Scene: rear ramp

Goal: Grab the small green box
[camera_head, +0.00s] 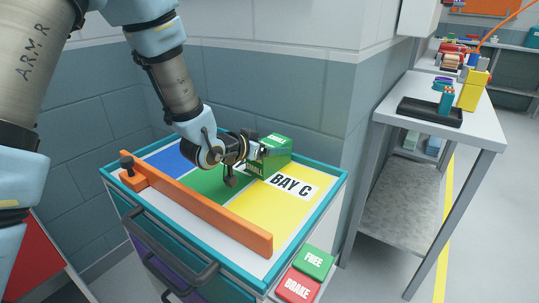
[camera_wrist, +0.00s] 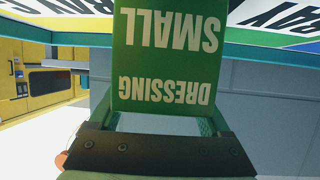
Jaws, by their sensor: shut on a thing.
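The small green box (camera_head: 274,151) is on the cart top in the head view, near the back edge, where the green strip meets the yellow "BAY C" area. In the wrist view the green box (camera_wrist: 168,60) fills the upper middle, with upside-down text "SMALL DRESSING". My gripper (camera_head: 256,152) reaches the box from the left and is shut on it. In the wrist view my gripper (camera_wrist: 160,125) has a finger on each side of the box's near end. Whether the box touches the cart top is hard to tell.
The cart (camera_head: 340,183) has a raised teal rim, and an orange bar (camera_head: 205,208) crosses its front. Walls stand close behind. "FREE" (camera_head: 314,262) and "BRAKE" (camera_head: 298,286) pads sit at the front right corner. A side table (camera_head: 470,131) with a black tray (camera_head: 430,112) stands right.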

